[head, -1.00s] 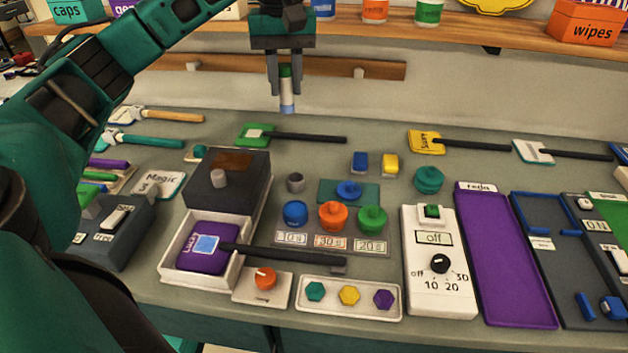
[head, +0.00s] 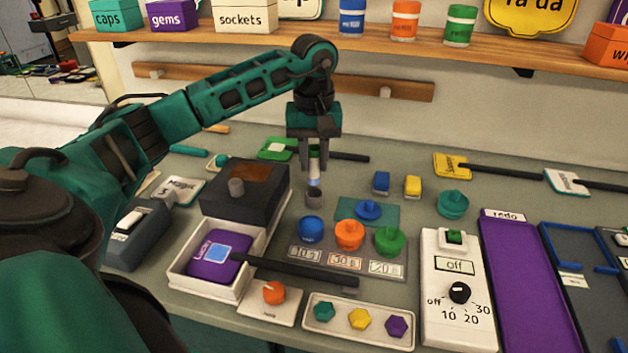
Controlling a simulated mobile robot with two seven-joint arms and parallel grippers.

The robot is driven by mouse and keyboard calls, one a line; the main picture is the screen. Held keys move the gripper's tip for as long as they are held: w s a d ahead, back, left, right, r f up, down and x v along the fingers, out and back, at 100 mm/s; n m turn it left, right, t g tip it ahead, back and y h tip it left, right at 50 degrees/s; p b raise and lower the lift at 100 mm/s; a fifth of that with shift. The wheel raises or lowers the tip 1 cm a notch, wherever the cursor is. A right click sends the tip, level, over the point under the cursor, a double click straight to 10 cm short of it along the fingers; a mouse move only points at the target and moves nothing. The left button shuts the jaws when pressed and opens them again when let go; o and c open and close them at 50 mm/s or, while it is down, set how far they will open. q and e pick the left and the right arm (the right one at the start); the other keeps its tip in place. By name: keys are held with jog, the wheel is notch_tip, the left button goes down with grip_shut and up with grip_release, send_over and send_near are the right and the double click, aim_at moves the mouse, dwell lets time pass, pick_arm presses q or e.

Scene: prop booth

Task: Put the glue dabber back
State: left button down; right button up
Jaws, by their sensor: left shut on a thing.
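My left gripper (head: 314,162) points straight down and is shut on the glue dabber (head: 314,179). The dabber is small and upright, with a pale body and a blue band low down; its green top is mostly between the fingers. My right gripper is not in view.
An open white box (head: 178,270) holds a purple paddle (head: 212,262) whose black handle sticks out to the right. A dark box (head: 240,192) stands left of the cup. Blue, orange and green knobs (head: 349,235) stand in front. A shelf (head: 420,42) runs along the back.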

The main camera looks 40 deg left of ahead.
aim_at(314, 177)
pick_arm(q)
jog(key=shift+f, duration=2.65)
jog(key=shift+f, duration=0.2)
jog(key=c, duration=0.9)
grip_release()
jog(key=shift+r, duration=0.1)
notch_tip(314, 177, up, 12)
jog(key=shift+r, duration=0.15)
